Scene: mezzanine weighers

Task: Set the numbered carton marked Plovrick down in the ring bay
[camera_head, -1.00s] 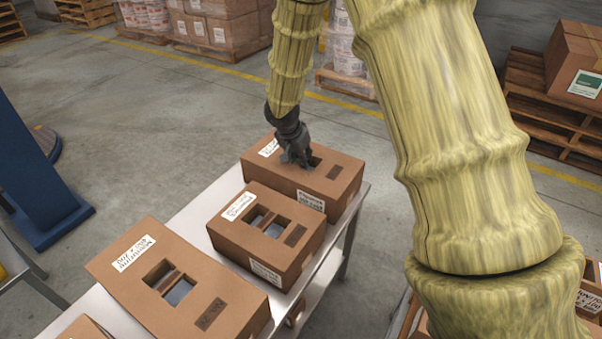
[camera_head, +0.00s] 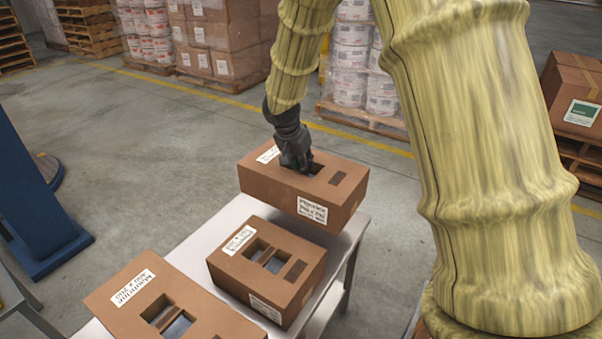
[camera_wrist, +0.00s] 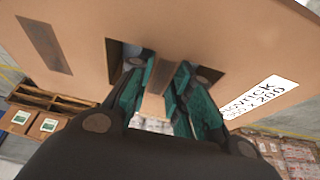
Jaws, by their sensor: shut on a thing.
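The Plovrick carton (camera_head: 268,194) is brown, with two square holes in its top and a dark slot beside them. In the wrist view the carton (camera_wrist: 220,40) fills the upper part, and its white label (camera_wrist: 258,97) shows the end of the name, "ovrick". My gripper (camera_head: 300,165) is shut on the strip between the two holes. In the wrist view its green-padded fingers (camera_wrist: 160,82) straddle that strip. The carton hangs roughly level above the far end of the pale table. I cannot make out the ring bay in these views.
Two similar cartons, a middle one (camera_head: 235,285) and a nearer one (camera_head: 215,318), stand on the pale table (camera_head: 195,258). A blue post (camera_head: 35,190) stands at left. Stacked pallets (camera_head: 225,50) line the back, with open floor (camera_head: 140,130) before them.

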